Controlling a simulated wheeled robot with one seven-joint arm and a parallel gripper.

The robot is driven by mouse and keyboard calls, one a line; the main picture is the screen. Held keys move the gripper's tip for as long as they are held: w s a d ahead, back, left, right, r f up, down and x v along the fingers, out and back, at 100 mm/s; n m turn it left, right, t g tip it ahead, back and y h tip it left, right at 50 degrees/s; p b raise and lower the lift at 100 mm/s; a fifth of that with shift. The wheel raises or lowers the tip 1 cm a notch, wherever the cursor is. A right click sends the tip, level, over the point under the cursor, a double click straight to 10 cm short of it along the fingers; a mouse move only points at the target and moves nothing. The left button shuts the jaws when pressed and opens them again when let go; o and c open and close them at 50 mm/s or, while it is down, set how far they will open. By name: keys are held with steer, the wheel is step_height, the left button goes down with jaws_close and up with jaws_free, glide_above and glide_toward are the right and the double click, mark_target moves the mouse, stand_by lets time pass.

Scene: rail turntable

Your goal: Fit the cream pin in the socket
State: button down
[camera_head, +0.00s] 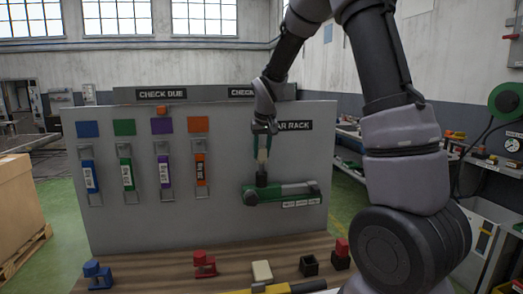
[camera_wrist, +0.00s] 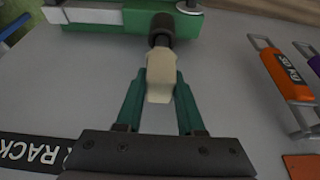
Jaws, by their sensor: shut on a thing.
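My gripper (camera_wrist: 160,92), with green fingers, is shut on a tapered cream piece (camera_wrist: 160,70) in front of the grey board. The cream piece's far end meets a dark cylinder (camera_wrist: 162,28) on the green and grey fixture (camera_wrist: 105,16). I cannot tell if it sits inside the cylinder or only touches it. In the head view my gripper (camera_head: 262,158) points down at the fixture (camera_head: 290,192), with the dark cylinder (camera_head: 261,179) below it. A separate cream block (camera_head: 262,271) stands on the wooden table beside an open black square holder (camera_head: 309,265).
Blue (camera_head: 88,176), green (camera_head: 126,174), purple (camera_head: 164,171) and orange (camera_head: 200,169) tagged pieces hang on the board's left. A blue piece (camera_head: 97,272), a red piece (camera_head: 204,264) and a red-topped black piece (camera_head: 341,254) stand on the table (camera_head: 150,275).

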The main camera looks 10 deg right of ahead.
mark_target(262, 161)
steer(key=shift+f, duration=1.9)
steer(key=shift+c, duration=2.2)
jaws_free()
steer(key=v, duration=1)
steer(key=shift+s+r, duration=0.25)
steer(key=shift+r, duration=0.05)
